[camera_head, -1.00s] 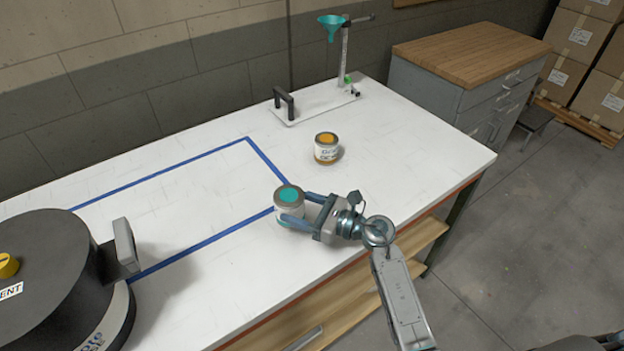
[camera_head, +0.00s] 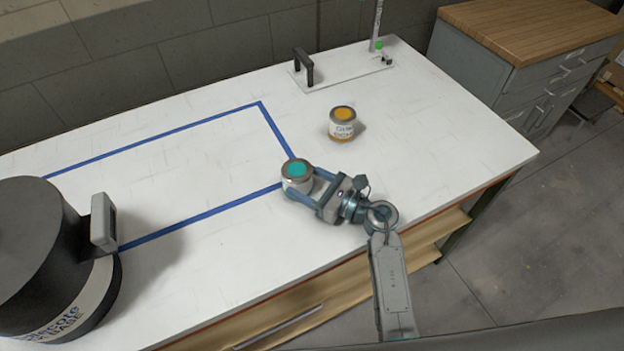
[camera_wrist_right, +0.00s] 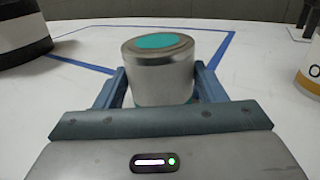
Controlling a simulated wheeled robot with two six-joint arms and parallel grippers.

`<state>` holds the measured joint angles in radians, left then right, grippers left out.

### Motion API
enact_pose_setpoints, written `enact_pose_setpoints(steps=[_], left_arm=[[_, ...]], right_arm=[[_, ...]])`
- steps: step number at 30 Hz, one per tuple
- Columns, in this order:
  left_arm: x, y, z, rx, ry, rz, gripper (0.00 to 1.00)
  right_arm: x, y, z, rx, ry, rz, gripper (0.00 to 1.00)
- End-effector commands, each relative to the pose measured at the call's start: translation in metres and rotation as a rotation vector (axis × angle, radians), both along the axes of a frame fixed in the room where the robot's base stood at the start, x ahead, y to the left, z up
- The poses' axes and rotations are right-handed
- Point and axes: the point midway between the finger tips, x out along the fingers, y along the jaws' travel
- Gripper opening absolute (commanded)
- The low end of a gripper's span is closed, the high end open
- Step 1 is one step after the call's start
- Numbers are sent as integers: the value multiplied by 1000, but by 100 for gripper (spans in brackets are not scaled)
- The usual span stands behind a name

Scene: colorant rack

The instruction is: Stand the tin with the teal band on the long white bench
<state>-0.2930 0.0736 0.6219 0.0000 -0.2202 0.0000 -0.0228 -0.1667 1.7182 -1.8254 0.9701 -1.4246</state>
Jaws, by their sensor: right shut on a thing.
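The tin with the teal top (camera_head: 296,171) is upright between the fingers of my right gripper (camera_head: 301,187), at the corner of the blue tape near the front of the long white bench (camera_head: 420,130). The right wrist view shows the grey tin (camera_wrist_right: 160,80) with a finger on each side, and a bit of teal low on its side. The gripper is shut on it. The tin's base is mostly hidden, so I cannot tell whether it touches the bench. My left gripper is out of view.
A tin with an orange top (camera_head: 342,123) stands behind and right of the held tin. A white plate with a black handle (camera_head: 303,66) lies at the back. A large black drum (camera_head: 40,250) stands at the left. The bench right of the gripper is clear.

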Motion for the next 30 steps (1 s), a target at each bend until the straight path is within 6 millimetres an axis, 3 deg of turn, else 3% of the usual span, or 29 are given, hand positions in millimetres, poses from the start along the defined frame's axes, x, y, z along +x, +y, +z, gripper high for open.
enact_pose_setpoints(steps=[3, 7, 8, 10, 11, 22, 30], left_arm=[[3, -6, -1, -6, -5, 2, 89], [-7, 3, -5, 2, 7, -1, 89], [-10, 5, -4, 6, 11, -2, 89], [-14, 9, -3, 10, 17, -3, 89], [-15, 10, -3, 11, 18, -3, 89], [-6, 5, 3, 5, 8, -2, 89], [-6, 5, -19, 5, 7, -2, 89]], right_arm=[[-1, 0, -3, 0, 4, 1, 37], [-1, 0, -7, 0, 4, 1, 37], [-1, 0, -6, 0, 4, 1, 70], [-1, 0, -5, 0, 4, 1, 83], [-1, 0, -5, 0, 4, 1, 85], [-1, 0, 2, 1, 3, 1, 85], [-32, -43, -7, -6, 3, 1, 85]])
